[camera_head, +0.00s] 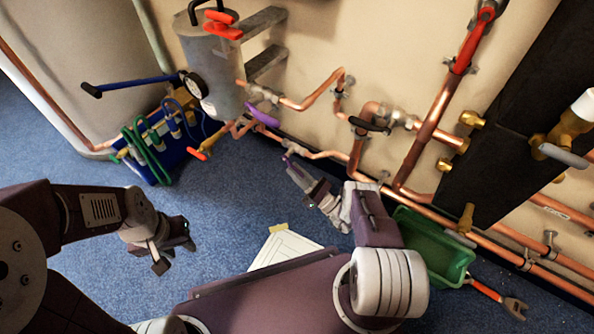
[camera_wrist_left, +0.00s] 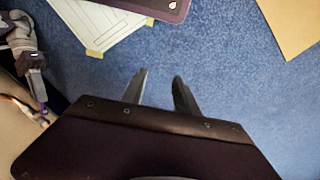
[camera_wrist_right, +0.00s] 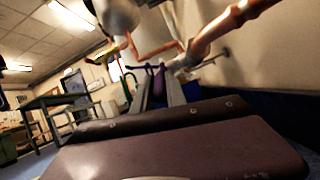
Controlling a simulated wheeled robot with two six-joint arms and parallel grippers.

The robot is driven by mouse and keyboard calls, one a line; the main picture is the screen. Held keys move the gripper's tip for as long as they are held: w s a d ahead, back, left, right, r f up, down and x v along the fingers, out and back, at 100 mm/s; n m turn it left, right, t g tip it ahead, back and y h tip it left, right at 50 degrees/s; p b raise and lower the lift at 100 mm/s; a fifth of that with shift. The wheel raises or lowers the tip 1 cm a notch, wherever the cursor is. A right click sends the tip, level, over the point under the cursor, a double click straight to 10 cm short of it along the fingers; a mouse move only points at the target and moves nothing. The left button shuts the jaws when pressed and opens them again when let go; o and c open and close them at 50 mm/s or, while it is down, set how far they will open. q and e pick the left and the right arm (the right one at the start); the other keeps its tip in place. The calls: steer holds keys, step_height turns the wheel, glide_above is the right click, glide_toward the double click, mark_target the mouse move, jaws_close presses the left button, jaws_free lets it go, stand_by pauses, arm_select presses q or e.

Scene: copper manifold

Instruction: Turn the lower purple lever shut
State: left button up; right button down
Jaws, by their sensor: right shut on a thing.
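The lower purple lever (camera_head: 287,159) sits on the low copper pipe near the wall base, mostly hidden by my right gripper's fingertips. My right gripper (camera_head: 292,168) is shut on it. In the right wrist view the purple lever (camera_wrist_right: 158,82) shows between the two fingers. A second purple lever (camera_head: 263,115) sits higher, below the grey tank. My left gripper (camera_head: 174,250) hangs over the blue floor, away from the pipes. In the left wrist view its fingers (camera_wrist_left: 160,90) are apart with nothing between them.
A blue rack (camera_head: 183,152) with green hoses stands left of the pipes. A black-handled valve (camera_head: 368,125) is right of the levers. A green crate (camera_head: 435,248) and an orange wrench (camera_head: 500,297) lie at the right. A white sheet (camera_head: 283,247) lies on the floor.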

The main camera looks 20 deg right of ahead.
steer(key=shift+w+a+f+t, duration=0.1)
steer(key=shift+w+f+t, duration=0.1)
steer(key=shift+f+t, duration=0.3)
arm_select(q)
steer(key=shift+f, duration=0.2)
arm_select(e)
steer(key=shift+r, duration=0.1)
steer(key=shift+y, duration=0.3)
arm_select(q)
steer(key=shift+c, duration=0.3)
